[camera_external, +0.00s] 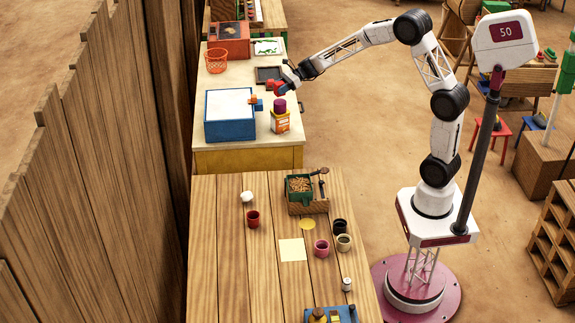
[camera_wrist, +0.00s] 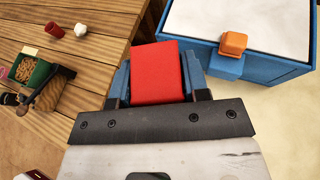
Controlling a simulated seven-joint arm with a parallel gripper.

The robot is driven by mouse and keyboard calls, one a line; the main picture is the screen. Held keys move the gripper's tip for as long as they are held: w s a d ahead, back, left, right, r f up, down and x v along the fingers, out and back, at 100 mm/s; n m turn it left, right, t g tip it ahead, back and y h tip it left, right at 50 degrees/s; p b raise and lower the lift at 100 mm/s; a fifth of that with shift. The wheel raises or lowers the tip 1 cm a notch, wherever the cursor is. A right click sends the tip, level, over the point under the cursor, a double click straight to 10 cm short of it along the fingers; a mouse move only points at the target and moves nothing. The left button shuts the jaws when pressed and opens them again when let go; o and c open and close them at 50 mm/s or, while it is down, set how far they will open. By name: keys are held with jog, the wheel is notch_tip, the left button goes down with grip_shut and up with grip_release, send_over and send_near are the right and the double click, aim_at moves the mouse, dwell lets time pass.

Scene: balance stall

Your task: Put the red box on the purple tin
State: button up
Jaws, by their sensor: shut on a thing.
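The red box (camera_wrist: 157,72) is held between the blue fingers of my gripper (camera_wrist: 156,84) in the wrist view. In the external view the red box (camera_external: 279,89) shows small at the end of my gripper (camera_external: 283,87), above the yellow-sided far table. The purple tin (camera_external: 280,106) appears just below and close to the red box in that view, on top of an orange-and-white container (camera_external: 280,123). I cannot tell whether the red box touches the tin. The purple tin does not show in the wrist view.
A blue box with a white top (camera_external: 229,113) stands left of the tin, with small orange and blue blocks (camera_external: 256,105) at its right side. An orange basket (camera_external: 216,61) and a dark tray (camera_external: 269,74) lie farther back. The near wooden table (camera_external: 220,290) holds cups and a green box.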

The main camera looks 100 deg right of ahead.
jog(key=shift+f, duration=1.7)
jog(key=shift+f, duration=0.15)
jog(key=o, duration=0.9)
jog(key=shift+o, duration=0.2)
jog(key=shift+s+r, duration=0.1)
jog(key=shift+r, duration=0.1)
jog(key=v, duration=1.2)
jog(key=shift+a, duration=0.1)
